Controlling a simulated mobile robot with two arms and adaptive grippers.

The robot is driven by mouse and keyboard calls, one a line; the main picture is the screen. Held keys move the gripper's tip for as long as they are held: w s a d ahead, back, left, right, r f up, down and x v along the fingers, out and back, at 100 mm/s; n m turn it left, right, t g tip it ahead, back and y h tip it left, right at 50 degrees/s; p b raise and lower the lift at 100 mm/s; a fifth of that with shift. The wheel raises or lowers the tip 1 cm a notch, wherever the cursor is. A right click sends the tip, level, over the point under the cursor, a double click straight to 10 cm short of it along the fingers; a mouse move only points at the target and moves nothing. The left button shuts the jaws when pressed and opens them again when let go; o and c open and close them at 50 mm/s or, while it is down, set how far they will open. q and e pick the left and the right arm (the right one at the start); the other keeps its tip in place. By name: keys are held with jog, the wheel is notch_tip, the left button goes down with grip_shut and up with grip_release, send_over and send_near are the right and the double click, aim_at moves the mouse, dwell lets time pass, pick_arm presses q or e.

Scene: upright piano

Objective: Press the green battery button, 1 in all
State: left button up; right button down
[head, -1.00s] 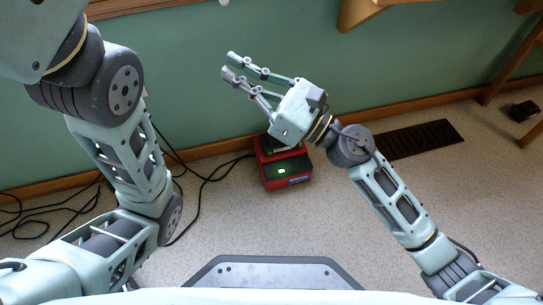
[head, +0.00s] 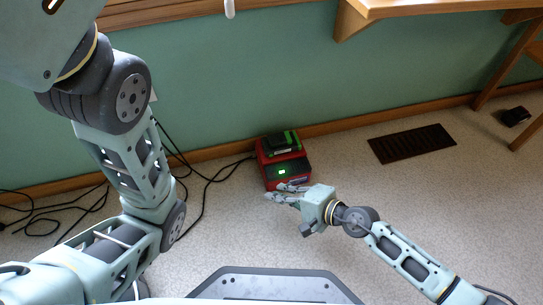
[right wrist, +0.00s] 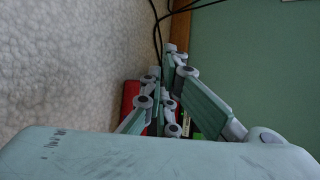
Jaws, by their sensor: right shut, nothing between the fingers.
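A red charger (head: 286,177) sits on the floor against the green wall. A small lit green button (head: 282,170) shows on its dark front face. A black and green battery (head: 280,143) is seated on top at the back. My right gripper (head: 272,191) is shut and empty, its fingertips at the charger's lower front edge in the picture; I cannot tell whether they touch it. In the right wrist view, the fingers hide most of the red charger (right wrist: 130,98), and the button cannot be made out. My left arm shows at the left, but its gripper is out of view.
Black cables (head: 205,190) lie on the carpet left of the charger. A dark floor vent (head: 411,143) lies to the right. A wooden shelf (head: 430,8) juts from the wall at the upper right.

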aim_at(271, 175)
jog(key=shift+w+a, duration=0.1)
jog(key=shift+w, duration=0.05)
jog(key=w+b, duration=0.1)
jog(key=w, duration=0.1)
jog(key=w+a+b, duration=0.1)
jog(key=w, duration=0.2)
jog(key=w+a+b, duration=0.1)
jog(key=w, duration=0.1)
jog(key=shift+w+a+f, duration=0.1)
jog(key=shift+w+a, duration=0.05)
jog(key=shift+a, duration=0.05)
jog(key=shift+w+a, duration=0.15)
jog(key=shift+w, duration=0.25)
jog(key=shift+w, duration=0.1)
dwell(1.1)
jog(key=shift+w+a+b, duration=0.1)
jog(key=shift+w+b, duration=0.2)
jog(key=shift+b, duration=0.1)
jog(key=shift+w+a+b, duration=0.15)
jog(key=shift+w+b, duration=0.2)
jog(key=shift+w, duration=0.1)
dwell(0.5)
jog(key=shift+s, duration=0.15)
jog(key=shift+s+d+p, duration=0.3)
jog(key=shift+s+p, duration=0.15)
jog(key=shift+s, duration=0.25)
